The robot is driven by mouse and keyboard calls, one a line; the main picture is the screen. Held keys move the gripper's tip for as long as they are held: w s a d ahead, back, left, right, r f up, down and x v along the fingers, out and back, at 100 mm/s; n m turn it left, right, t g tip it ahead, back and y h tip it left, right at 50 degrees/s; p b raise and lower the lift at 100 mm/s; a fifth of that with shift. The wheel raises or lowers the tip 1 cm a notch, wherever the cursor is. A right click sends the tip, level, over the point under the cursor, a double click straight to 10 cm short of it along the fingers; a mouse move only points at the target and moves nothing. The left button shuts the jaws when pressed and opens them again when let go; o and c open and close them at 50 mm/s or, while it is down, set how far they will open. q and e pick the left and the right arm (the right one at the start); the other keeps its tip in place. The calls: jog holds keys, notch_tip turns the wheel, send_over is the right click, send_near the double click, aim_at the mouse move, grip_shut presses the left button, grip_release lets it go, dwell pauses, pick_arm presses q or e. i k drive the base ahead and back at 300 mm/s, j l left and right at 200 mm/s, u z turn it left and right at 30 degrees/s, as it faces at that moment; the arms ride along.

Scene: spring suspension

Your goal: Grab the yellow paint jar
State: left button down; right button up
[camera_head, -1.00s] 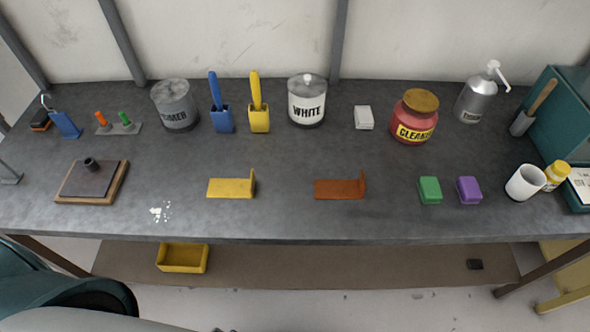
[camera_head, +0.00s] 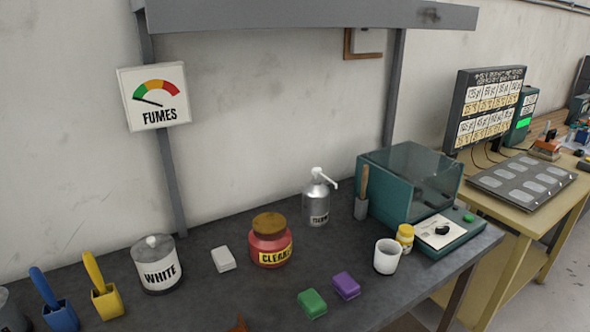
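A small yellow jar (camera_head: 405,237) with a white label stands near the right end of the dark workbench (camera_head: 215,292). It is upright, just behind and to the right of a white cup (camera_head: 386,256) and beside the teal machine's front panel. I cannot read its label, so I cannot tell whether it holds paint.
A teal machine with a clear lid (camera_head: 410,185) fills the bench's right end. A metal pump bottle (camera_head: 317,200), red cleaner jar (camera_head: 270,240), white can (camera_head: 158,264), green block (camera_head: 312,304) and purple block (camera_head: 346,286) stand to the left. A yellow table (camera_head: 520,218) is further right.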

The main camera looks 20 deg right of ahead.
aim_at(404, 236)
jog(key=i+l, duration=0.1)
jog(key=l, duration=3.4)
